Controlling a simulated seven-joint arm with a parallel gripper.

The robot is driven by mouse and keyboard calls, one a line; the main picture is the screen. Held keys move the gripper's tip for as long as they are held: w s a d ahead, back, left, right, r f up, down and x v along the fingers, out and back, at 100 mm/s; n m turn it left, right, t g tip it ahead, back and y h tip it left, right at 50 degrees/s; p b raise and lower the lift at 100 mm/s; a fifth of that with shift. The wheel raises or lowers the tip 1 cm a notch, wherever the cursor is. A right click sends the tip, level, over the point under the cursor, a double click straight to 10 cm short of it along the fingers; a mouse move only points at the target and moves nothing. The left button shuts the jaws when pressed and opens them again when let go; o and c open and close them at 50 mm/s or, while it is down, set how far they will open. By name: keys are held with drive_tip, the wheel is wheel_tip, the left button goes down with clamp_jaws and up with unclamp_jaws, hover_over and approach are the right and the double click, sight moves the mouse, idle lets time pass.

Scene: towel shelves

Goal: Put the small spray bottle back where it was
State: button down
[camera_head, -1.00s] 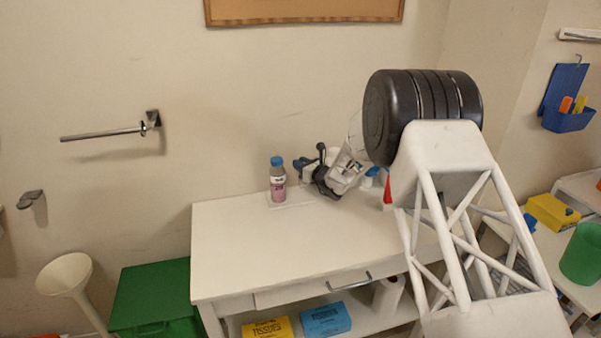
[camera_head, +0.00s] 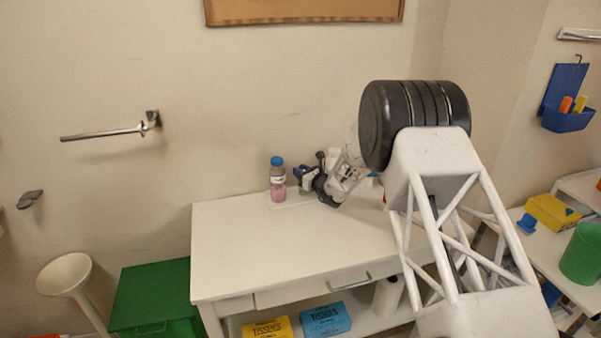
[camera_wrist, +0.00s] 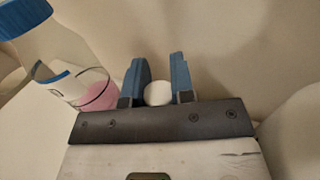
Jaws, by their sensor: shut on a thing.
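My gripper (camera_head: 304,176) is at the back of the white table, just right of the pink-liquid bottle. In the wrist view its two blue fingers (camera_wrist: 160,80) are shut on a small white rounded thing (camera_wrist: 158,93), which I take to be the small spray bottle. Only its white end shows there, so its shape and nozzle are hidden. In the head view a small white part of it (camera_head: 308,183) shows at the fingers, low over the tabletop. I cannot tell whether it touches the surface.
A blue-capped bottle with pink liquid (camera_head: 278,182) stands close left of my gripper; it also shows in the wrist view (camera_wrist: 62,55). The white table (camera_head: 260,245) is clear in front and left. The wall is close behind. Tissue boxes (camera_head: 325,320) are on the lower shelf.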

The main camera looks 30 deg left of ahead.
drive_tip(key=shift+f, duration=0.15)
drive_tip(key=c, duration=1)
unclamp_jaws()
drive_tip(key=shift+d, duration=0.3)
drive_tip(key=v, duration=1.1)
drive_tip(key=shift+s+d, duration=0.1)
drive_tip(key=shift+d, duration=0.05)
drive_tip(key=shift+r, duration=0.3)
